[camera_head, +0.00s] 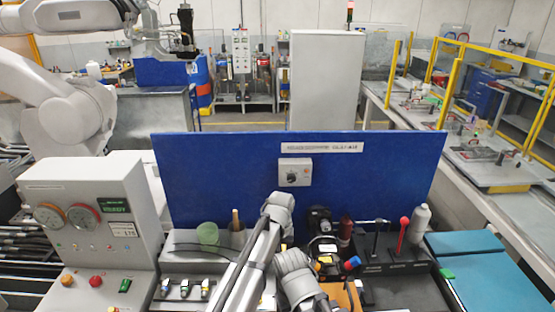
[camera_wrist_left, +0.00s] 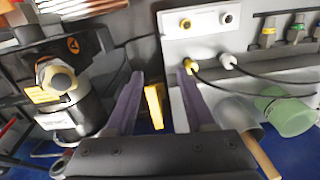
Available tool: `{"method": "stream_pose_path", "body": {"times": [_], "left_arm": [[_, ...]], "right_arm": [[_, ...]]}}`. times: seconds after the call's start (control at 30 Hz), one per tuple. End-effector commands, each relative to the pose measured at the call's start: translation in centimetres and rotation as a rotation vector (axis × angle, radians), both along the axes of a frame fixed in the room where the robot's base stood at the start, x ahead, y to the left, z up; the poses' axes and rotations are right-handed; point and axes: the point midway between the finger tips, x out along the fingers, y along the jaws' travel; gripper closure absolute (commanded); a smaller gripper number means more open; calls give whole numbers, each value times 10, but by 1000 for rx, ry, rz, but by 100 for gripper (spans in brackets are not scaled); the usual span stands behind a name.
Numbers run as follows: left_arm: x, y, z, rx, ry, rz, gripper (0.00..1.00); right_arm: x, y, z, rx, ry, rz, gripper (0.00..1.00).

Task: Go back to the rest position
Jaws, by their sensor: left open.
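My left gripper (camera_wrist_left: 160,73) is open in the left wrist view, its two dark fingers apart with nothing clasped between them. A yellow piece (camera_wrist_left: 155,105) shows in the gap behind the fingers; I cannot tell how far off it is. In the head view my grey arm reaches from the bottom edge over the bench, and its fingers are hidden.
A black round device (camera_wrist_left: 65,95) and a grey box with cable sockets (camera_wrist_left: 200,40) flank the fingers. A green cup (camera_head: 208,234) stands left of my arm. A red-knobbed lever (camera_head: 403,235) stands to the right. A blue panel (camera_head: 220,180) closes the bench's back.

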Motion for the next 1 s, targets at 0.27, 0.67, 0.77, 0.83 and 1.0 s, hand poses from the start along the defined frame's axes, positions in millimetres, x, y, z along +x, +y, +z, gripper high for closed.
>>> {"method": "stream_pose_path", "body": {"times": [0.27, 0.67, 0.77, 0.83, 1.0], "left_arm": [[-157, 60, -92, 58, 23, -171, 46], [-211, 80, -115, 76, 37, -264, 46], [-210, 80, -115, 75, 36, -264, 46], [-210, 80, -115, 75, 36, -264, 46], [-210, 80, -115, 75, 36, -263, 46]], "right_arm": [[0, -1, -93, 6, 4, 8, 50], [0, 0, -117, -5, -4, 7, 50], [0, 0, -116, -5, -4, 6, 50], [0, 0, -116, -5, -4, 6, 50], [0, 0, -116, -5, -3, 7, 50]]}}
